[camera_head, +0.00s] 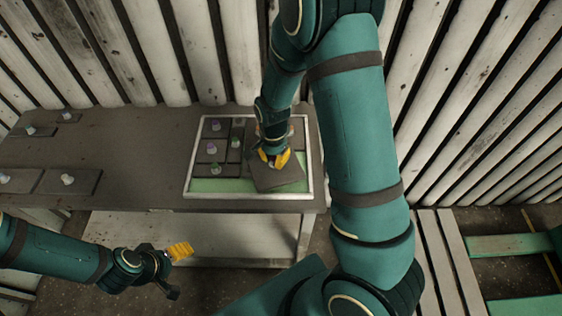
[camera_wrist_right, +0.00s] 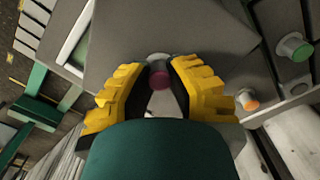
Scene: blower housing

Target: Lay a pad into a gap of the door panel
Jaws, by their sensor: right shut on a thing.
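The door panel is a white-framed tray (camera_head: 186,170) on the table, with a green floor (camera_head: 225,186) showing along its front. My right gripper (camera_head: 273,160) is over its right part, shut on the pink knob (camera_wrist_right: 158,76) of a dark grey pad (camera_head: 280,180). The pad sits turned at an angle to the frame over the front right; whether it touches the floor is unclear. In the right wrist view the knob is between the yellow fingers (camera_wrist_right: 160,85). My left gripper (camera_head: 176,270) is open and empty in front of the table.
Several pads with purple and green knobs (camera_head: 212,148) lie in the panel's left part. An orange knob (camera_wrist_right: 247,99) and a green knob (camera_wrist_right: 295,47) are near my right fingers. More pads (camera_head: 75,187) lie on the table's left. The table (camera_head: 140,150) between is clear.

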